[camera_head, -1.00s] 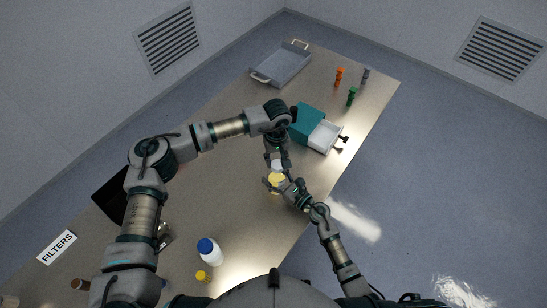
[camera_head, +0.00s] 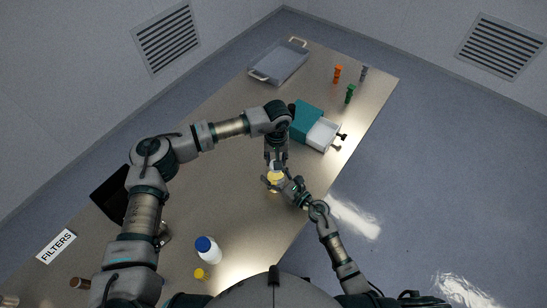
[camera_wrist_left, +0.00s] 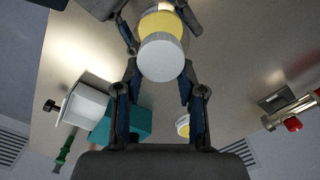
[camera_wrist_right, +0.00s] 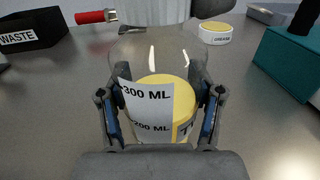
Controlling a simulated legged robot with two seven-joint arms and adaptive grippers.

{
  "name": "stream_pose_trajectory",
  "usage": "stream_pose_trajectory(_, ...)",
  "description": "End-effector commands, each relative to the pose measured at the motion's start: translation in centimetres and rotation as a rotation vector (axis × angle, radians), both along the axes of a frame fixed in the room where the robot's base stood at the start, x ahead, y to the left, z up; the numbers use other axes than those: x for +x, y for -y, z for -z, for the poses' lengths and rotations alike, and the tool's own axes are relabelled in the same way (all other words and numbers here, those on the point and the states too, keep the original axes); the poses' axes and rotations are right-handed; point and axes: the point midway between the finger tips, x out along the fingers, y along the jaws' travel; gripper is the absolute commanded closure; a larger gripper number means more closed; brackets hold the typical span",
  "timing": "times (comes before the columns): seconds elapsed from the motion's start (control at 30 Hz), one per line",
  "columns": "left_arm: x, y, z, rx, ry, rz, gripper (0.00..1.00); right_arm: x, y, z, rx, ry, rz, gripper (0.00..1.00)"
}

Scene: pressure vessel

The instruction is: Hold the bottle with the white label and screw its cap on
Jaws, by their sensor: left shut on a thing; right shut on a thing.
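The bottle (camera_head: 275,186) stands on the table, clear with yellow contents. Its white label (camera_wrist_right: 147,108) reads 300 ML and 200 ML in the right wrist view. My right gripper (camera_wrist_right: 162,95) is shut around the bottle's sides, one finger on each side. The white round cap (camera_wrist_left: 161,57) sits in line with the yellow bottle in the left wrist view, at the bottle's top. My left gripper (camera_wrist_left: 160,75) comes from above and is shut on the cap. The threads and the seat between cap and neck are hidden.
A teal box (camera_head: 305,120) with a white drawer (camera_head: 324,135) pulled out is behind the bottle. A grease tin (camera_wrist_right: 215,34) stands nearby. A blue-capped white bottle (camera_head: 209,251) and a yellow-capped item (camera_head: 201,274) are at the front. A grey tray (camera_head: 279,63) lies far back.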

Motion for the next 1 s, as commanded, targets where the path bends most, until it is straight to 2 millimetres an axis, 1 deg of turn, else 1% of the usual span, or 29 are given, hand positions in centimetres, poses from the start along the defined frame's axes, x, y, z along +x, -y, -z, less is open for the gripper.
stream_pose_trajectory(0.03,-0.2,0.32,-0.03,0.001,-0.002,0.122,0.74,0.04,0.23,0.29,-0.002,-0.005,0.004,1.0)
stream_pose_trajectory(0.1,-0.37,0.54,-0.04,0.002,-0.002,0.313,0.75,0.06,0.24,0.3,-0.003,-0.006,0.005,1.0)
stream_pose_trajectory(0.2,-0.67,0.7,-0.02,0.001,-0.003,0.568,0.74,0.1,0.21,0.31,-0.004,-0.006,0.007,1.0)
stream_pose_trajectory(0.3,-0.96,0.83,0.01,0.003,-0.005,0.764,0.73,0.16,0.27,0.32,-0.004,-0.006,0.009,1.0)
stream_pose_trajectory(0.4,-1.14,0.82,0.05,0.003,-0.007,0.879,0.72,0.21,0.28,0.33,-0.004,-0.006,0.011,1.0)
stream_pose_trajectory(0.5,-1.17,0.75,0.08,0.002,-0.007,0.92,0.71,0.25,0.26,0.34,-0.005,-0.006,0.012,1.0)
stream_pose_trajectory(0.73,-1.16,0.84,0.13,0.003,-0.009,0.919,0.72,0.26,0.33,0.32,-0.003,-0.007,0.011,1.0)
stream_pose_trajectory(0.77,-1.15,0.85,0.13,0.003,-0.009,0.919,0.54,0.26,0.33,0.32,-0.002,-0.006,0.011,1.0)
stream_pose_trajectory(0.8,-1.14,0.86,0.13,0.003,-0.008,0.919,0.44,0.25,0.32,0.32,-0.003,-0.006,0.01,1.0)
stream_pose_trajectory(0.83,-1.13,0.87,0.13,0.003,-0.008,0.919,0.36,0.24,0.3,0.32,-0.003,-0.006,0.01,1.0)
stream_pose_trajectory(0.87,-1.12,0.87,0.12,0.003,-0.007,0.918,0.33,0.22,0.28,0.32,-0.003,-0.006,0.009,1.0)
stream_pose_trajectory(1.0,-1.08,0.89,0.08,0.003,-0.005,0.917,0.33,0.15,0.2,0.3,-0.004,-0.005,0.007,1.0)
